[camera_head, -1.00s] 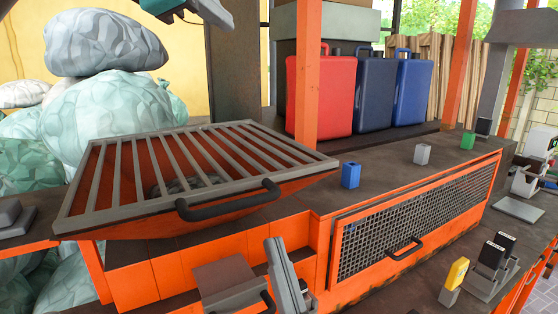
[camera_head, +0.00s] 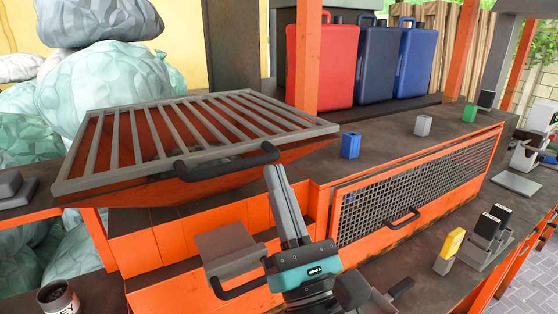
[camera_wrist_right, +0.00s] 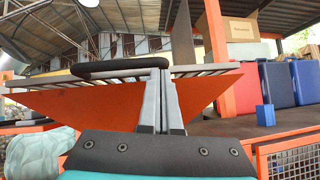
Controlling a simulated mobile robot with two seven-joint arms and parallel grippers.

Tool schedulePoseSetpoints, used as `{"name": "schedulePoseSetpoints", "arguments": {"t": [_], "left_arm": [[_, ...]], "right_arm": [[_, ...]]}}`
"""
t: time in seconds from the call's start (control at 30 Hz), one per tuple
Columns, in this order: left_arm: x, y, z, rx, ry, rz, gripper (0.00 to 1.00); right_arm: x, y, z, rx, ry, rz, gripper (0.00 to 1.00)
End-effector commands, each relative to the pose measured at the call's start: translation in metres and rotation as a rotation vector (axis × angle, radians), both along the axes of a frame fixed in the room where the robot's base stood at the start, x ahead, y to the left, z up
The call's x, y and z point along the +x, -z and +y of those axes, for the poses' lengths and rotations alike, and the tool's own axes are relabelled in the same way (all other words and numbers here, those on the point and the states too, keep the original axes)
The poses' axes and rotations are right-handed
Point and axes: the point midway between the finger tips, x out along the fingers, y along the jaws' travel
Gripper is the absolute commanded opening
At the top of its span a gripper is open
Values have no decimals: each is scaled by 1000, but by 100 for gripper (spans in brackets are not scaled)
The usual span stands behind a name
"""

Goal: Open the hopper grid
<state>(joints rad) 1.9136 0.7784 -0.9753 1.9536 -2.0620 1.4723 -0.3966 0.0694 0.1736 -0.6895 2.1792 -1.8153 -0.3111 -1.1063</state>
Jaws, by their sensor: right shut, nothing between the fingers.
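The hopper grid (camera_head: 125,137), a frame of grey slats, lies flat over the orange hopper (camera_head: 205,180). Its black handle (camera_head: 227,162) is on the near edge. In the right wrist view the handle (camera_wrist_right: 118,67) lies across the upper left, with the hopper's orange side (camera_wrist_right: 95,103) below. My right gripper (camera_head: 275,172) points up with its fingers shut and empty. Its tips are just below the handle's right end in the head view. The right wrist view shows the fingertips (camera_wrist_right: 160,76) close under that end; contact cannot be told. My left gripper is out of view.
A grey box with a black handle (camera_head: 225,250) juts out below the hopper, close to my right gripper. A mesh panel (camera_head: 415,195) is to the right. A blue cup (camera_head: 350,145) and red case (camera_head: 320,68) stand on the bench behind. Bulging bags (camera_head: 100,95) are at the left.

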Motion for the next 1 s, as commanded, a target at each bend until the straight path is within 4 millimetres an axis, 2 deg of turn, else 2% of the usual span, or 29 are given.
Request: {"name": "schedulePoseSetpoints", "arguments": {"t": [0.2, 0.57, 1.0], "left_arm": [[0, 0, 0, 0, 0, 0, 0], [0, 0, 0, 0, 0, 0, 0], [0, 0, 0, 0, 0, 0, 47]], "right_arm": [[-2, -17, -2, 6, 0, -7, 0], [-2, -18, -2, 3, 0, -9, 0], [-2, -18, -2, 3, 0, -9, 0]]}}
